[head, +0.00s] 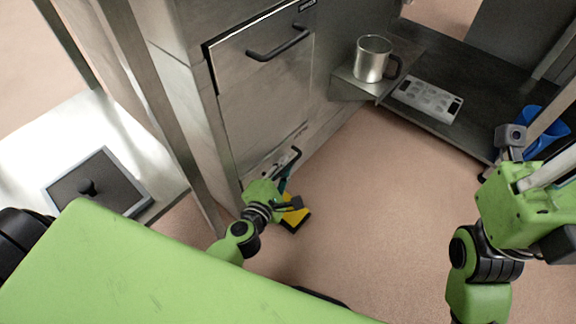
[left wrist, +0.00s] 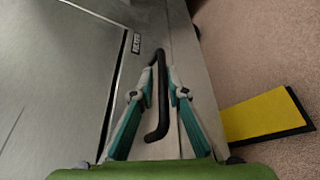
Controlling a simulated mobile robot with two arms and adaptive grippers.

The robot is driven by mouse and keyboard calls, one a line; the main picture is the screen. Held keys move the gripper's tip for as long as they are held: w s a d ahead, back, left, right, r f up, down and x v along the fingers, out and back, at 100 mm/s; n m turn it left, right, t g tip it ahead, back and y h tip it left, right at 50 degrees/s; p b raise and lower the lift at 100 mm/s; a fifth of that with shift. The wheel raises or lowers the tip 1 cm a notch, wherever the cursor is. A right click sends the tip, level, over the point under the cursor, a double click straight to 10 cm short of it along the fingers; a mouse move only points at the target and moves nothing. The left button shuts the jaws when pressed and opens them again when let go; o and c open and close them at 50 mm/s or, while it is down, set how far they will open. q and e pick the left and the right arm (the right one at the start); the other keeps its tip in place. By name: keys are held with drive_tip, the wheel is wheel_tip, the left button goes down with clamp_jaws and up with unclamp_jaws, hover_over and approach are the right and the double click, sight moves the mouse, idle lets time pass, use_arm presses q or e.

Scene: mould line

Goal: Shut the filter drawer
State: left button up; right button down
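The filter drawer (head: 252,176) is low in the steel cabinet, below a small label. Its black bar handle (head: 287,165) also shows in the left wrist view (left wrist: 161,110). My left gripper (head: 285,181) is at this handle. In the left wrist view its two teal fingers (left wrist: 160,80) lie on either side of the bar, with the tips close against it, and appear shut on it. How far the drawer stands out is hard to tell. My right gripper (head: 512,150) is at the right, away from the cabinet; its fingers are not clear.
An upper steel panel (head: 265,85) has its own black handle (head: 279,46). A yellow and black object (head: 296,214) is on the floor beside my left gripper. A metal mug (head: 372,58) and a grey tray with hollows (head: 427,99) are at the back right. Open floor lies in the middle.

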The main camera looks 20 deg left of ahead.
use_arm(q)
drive_tip(key=v, duration=1.2)
idle(0.5)
